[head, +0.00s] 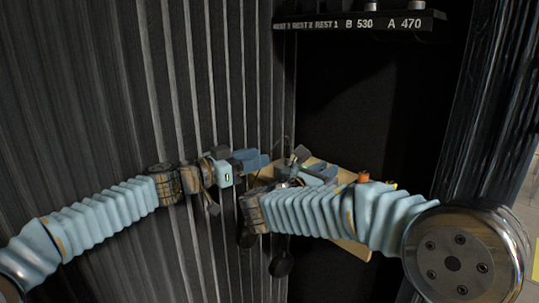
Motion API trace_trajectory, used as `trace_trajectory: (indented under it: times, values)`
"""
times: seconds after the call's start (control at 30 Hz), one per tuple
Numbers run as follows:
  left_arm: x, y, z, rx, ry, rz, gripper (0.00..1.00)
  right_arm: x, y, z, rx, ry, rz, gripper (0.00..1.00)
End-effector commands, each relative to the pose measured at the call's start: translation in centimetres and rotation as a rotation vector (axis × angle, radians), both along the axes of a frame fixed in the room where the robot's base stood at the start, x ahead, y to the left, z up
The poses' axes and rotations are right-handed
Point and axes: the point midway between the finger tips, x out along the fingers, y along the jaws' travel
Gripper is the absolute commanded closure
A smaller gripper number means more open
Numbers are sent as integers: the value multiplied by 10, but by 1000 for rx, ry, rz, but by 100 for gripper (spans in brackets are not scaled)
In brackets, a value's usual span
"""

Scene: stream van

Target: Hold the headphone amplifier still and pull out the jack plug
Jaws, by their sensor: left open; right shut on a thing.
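The headphone amplifier appears to be the small dark block (301,154) over a pale wooden board (345,245); my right arm hides much of it. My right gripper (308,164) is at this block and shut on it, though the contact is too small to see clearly. My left gripper (252,160) is open, with blue-grey fingertips pointing right toward the block. A gap separates it from my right gripper, and nothing shows between its fingers. A thin dark line like a cable (287,143) rises by the block. I cannot make out the jack plug.
A dark shelf (360,22) labelled REST 1, B 530 and A 470 hangs above. A ribbed dark wall (170,80) stands behind at the left. A small orange thing (363,178) shows just behind my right arm. The dark space under the shelf looks free.

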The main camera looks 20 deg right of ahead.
Motion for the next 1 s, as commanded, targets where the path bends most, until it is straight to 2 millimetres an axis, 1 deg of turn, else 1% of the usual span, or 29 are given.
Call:
trace_trajectory:
  times: [0.03,0.3,0.4,0.5,0.7,0.97,1.0]
  values:
    - [1,-9,-1,1,-1,-3,58,0,0,0,0,0,0,100]
    - [17,-65,-2,3,2,0,58,0,0,0,0,0,0,100]
    - [22,-81,-2,3,2,1,58,0,0,0,0,0,0,100]
    - [26,-91,-2,2,3,3,58,0,0,0,0,0,0,100]
    - [28,-101,-2,3,4,2,58,0,0,0,0,0,0,100]
    - [29,-102,-2,3,5,2,58,0,0,0,0,0,0,100]
    - [29,-102,-2,3,5,3,63,0,0,0,0,0,0,100]
